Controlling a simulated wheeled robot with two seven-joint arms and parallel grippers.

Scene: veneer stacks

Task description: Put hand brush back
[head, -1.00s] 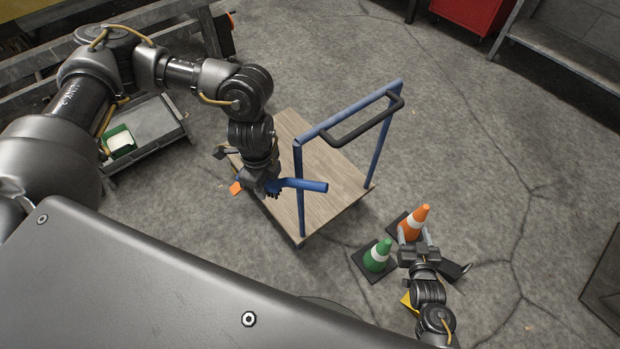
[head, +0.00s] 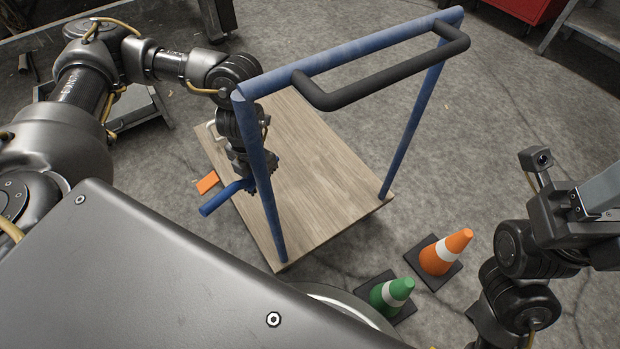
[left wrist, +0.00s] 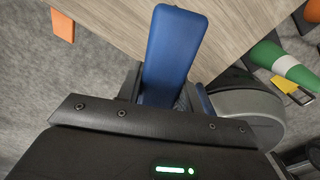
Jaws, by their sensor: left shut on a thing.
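The hand brush (head: 222,199) shows as a blue handle at the near left side of the trolley. My left gripper (head: 247,184) is shut on it, partly behind the trolley's blue upright. In the left wrist view the blue piece (left wrist: 170,48) rises from between the jaws, in front of the wooden deck. Its bristles cannot be made out. My right gripper (head: 602,195) is at the right edge, cut off by the frame, above and right of the cones; its jaw opening does not show.
A trolley with a wooden deck (head: 315,185), blue frame (head: 412,120) and black handle (head: 390,78) stands in front of me. An orange piece (head: 207,182) is left of the deck. An orange cone (head: 446,251) and a green cone (head: 391,293) stand to the right.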

